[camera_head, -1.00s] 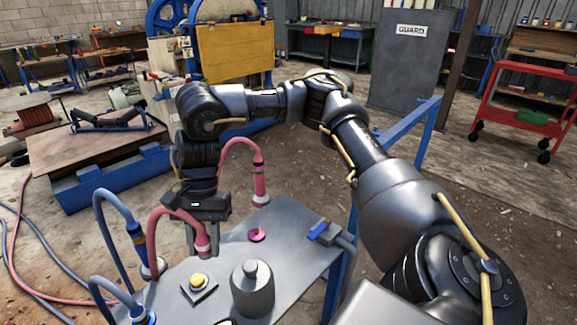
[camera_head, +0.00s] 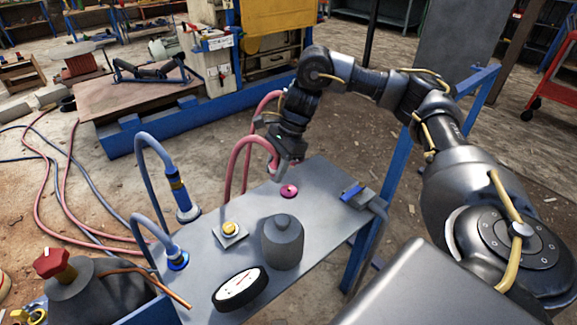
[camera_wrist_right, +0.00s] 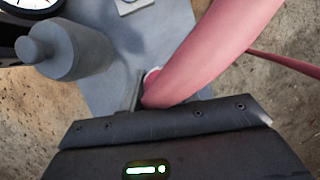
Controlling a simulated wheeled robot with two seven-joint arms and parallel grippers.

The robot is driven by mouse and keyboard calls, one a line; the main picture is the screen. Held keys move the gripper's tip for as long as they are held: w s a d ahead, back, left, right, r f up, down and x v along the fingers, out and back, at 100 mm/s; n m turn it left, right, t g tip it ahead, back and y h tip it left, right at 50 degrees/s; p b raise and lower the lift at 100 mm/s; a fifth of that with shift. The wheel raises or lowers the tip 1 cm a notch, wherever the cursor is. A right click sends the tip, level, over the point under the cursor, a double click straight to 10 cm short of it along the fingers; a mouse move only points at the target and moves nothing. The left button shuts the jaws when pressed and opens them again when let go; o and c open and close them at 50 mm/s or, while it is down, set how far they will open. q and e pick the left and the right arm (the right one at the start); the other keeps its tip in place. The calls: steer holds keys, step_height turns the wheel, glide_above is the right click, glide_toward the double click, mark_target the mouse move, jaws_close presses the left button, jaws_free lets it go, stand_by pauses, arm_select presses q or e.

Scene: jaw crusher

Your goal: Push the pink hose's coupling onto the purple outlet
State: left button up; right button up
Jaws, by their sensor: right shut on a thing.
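My right gripper (camera_head: 278,172) is shut on the end of the pink hose (camera_head: 235,160), near its coupling (camera_head: 272,168), above the table's far edge. The purple outlet (camera_head: 289,191), a magenta disc with a dark centre, lies on the grey table (camera_head: 320,185) just right of and nearer than the coupling. The two look apart. In the right wrist view the pink hose (camera_wrist_right: 210,55) runs down to the jaws (camera_wrist_right: 146,88) and hides one finger and most of the coupling; the outlet cannot be made out there. My left gripper is not in view.
A grey bottle-like canister (camera_head: 283,242), a yellow button on a plate (camera_head: 230,231) and a gauge (camera_head: 240,288) occupy the table. Blue hoses (camera_head: 145,165) stand at its left. A blue-handled clamp (camera_head: 352,192) sits at the right edge.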

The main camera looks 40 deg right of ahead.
steer(key=d+m, duration=0.1)
steer(key=d+f, duration=0.1)
steer(key=d, duration=0.1)
steer(key=d+m, duration=0.1)
steer(key=shift+w+d+f+m+t+h, duration=0.15)
steer(key=shift+d+f+m+t+h, duration=0.15)
steer(key=shift+d+t, duration=0.1)
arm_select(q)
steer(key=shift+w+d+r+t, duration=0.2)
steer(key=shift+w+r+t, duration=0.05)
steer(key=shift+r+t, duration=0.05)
arm_select(e)
steer(key=shift+r, duration=0.1)
steer(key=shift+a, duration=0.1)
